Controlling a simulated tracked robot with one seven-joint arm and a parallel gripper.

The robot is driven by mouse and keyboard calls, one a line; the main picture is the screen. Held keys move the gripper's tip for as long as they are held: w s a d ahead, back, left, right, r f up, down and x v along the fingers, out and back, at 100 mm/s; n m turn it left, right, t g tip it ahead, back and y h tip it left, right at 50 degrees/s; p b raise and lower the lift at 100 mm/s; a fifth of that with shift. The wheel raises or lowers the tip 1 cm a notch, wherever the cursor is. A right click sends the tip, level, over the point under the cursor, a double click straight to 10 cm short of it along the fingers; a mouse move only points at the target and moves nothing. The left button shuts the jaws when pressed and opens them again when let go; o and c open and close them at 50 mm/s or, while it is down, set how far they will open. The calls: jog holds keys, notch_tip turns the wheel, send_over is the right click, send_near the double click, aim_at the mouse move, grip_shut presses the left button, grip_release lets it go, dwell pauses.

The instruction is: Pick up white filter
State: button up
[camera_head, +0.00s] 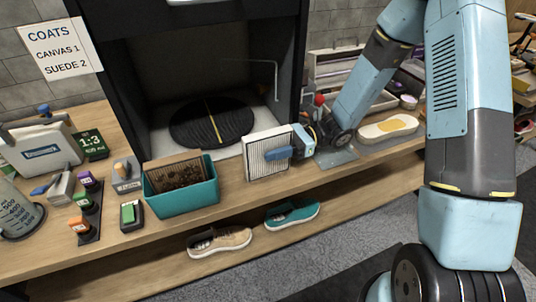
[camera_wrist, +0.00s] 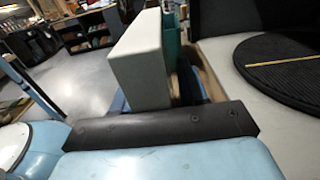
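The white filter (camera_head: 264,160) is a pleated panel with a white frame. It stands upright at the front of the booth, right of the teal bin.
The teal bin (camera_head: 181,203) holds a brown, dirty filter (camera_head: 176,174). The black booth (camera_head: 120,80) with a round dark turntable (camera_head: 211,122) is behind. A beige shoe (camera_head: 220,242) and a teal shoe (camera_head: 292,215) lie on the lower shelf. A sole (camera_head: 388,128) lies right of my gripper.

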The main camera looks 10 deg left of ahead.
jog(key=c, duration=0.7)
grip_shut()
jog(key=shift+r, duration=0.1)
